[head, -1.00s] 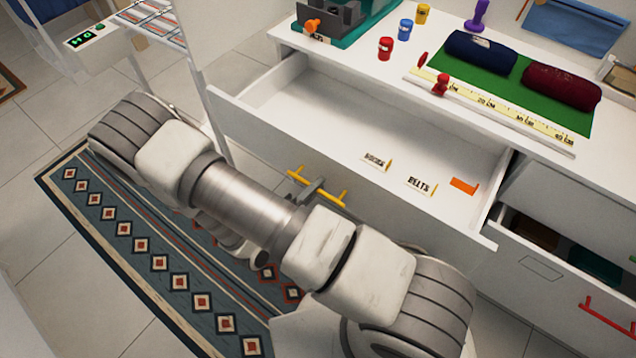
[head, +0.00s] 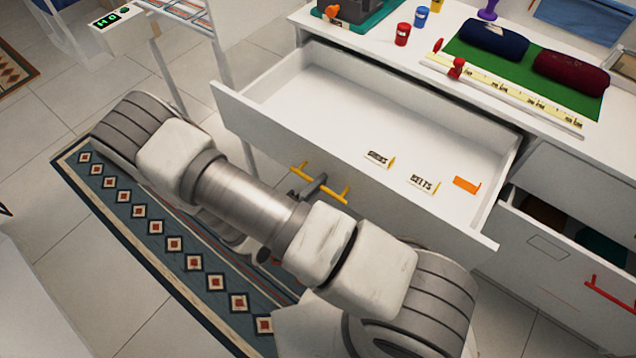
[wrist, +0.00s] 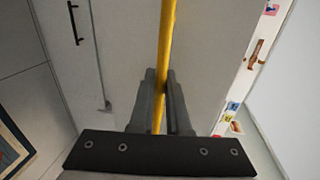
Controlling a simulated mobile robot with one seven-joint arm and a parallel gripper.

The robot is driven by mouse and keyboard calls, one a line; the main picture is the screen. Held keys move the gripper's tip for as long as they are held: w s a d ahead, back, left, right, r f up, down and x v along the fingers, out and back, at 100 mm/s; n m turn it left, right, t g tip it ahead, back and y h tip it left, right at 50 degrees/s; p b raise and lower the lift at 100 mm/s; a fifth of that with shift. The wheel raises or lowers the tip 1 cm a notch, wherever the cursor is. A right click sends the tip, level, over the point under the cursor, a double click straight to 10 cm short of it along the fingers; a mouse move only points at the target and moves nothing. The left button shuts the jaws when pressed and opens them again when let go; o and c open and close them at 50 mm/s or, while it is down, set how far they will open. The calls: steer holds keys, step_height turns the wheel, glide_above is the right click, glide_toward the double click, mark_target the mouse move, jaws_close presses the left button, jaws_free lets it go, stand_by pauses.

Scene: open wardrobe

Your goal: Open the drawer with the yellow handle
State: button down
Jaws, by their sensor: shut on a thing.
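The white drawer (head: 290,147) stands well out of the dresser, with its inside in plain view. Its yellow handle (head: 340,196) is on the front face. My gripper (head: 313,188) is at the handle's middle, partly hidden behind my arm. In the wrist view the two grey fingers of my gripper (wrist: 161,100) are shut on the yellow handle (wrist: 167,40), which runs between them. Small label cards (head: 424,184) and an orange piece (head: 466,184) lie inside the drawer.
A lower drawer with a red handle (head: 612,298) is partly open at the right. The dresser top holds a red jar (head: 402,34), a ruler (head: 500,92) and rolled cloths on a green mat. A rack (head: 190,50) stands at the left. A patterned rug (head: 150,225) covers the floor.

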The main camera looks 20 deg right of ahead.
steer(key=c, duration=0.9)
jaws_free()
steer(key=p+v, duration=0.1)
steer(key=v, duration=1.6)
steer(key=shift+a, duration=0.2)
steer(key=shift+r, duration=0.15)
